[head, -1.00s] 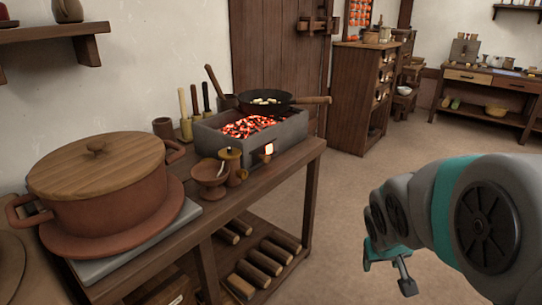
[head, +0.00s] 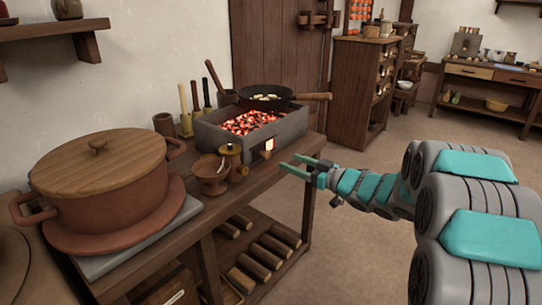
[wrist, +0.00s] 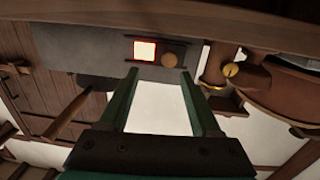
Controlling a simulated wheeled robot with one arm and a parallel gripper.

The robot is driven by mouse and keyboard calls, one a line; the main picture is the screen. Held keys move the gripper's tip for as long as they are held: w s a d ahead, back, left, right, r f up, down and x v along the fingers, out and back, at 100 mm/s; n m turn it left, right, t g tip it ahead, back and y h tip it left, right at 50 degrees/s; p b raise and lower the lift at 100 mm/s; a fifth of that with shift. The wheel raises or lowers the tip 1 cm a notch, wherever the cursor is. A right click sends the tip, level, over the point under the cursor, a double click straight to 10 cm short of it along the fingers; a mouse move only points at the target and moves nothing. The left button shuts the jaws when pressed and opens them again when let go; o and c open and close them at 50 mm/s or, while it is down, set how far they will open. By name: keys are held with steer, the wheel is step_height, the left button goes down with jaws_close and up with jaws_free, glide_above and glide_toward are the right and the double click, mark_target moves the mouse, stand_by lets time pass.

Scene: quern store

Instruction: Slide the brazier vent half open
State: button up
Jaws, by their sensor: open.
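The grey brazier (head: 290,132) stands on the wooden bench and holds glowing coals (head: 252,122). A small glowing vent opening (head: 269,144) shows in its front face, with a round wooden knob (head: 265,154) just beside it. In the wrist view, which is upside down, the vent opening (wrist: 145,50) and the knob (wrist: 169,60) lie just beyond the fingertips. My gripper (head: 292,163) is open and empty in front of the brazier's face; its two green fingers (wrist: 158,76) point at the vent area. I see no contact with the knob.
A black pan (head: 265,103) rests over the brazier. A large lidded pot (head: 105,190) is farther left. The floor at right is clear.

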mark_target(269, 155)
steer(key=shift+g+y, duration=0.3)
steer(key=shift+y, duration=0.2)
steer(key=shift+s+a+x, duration=0.1)
steer(key=shift+s+x, duration=0.05)
steer(key=shift+x, duration=1.15)
steer(key=shift+s+a+x, duration=0.1)
steer(key=shift+s+x, duration=0.05)
steer(key=shift+x, duration=1.2)
steer(key=shift+s+a+x, duration=0.1)
steer(key=shift+a+x, duration=0.05)
steer(key=shift+x, duration=1.15)
steer(key=shift+c, duration=0.4)
jaws_close()
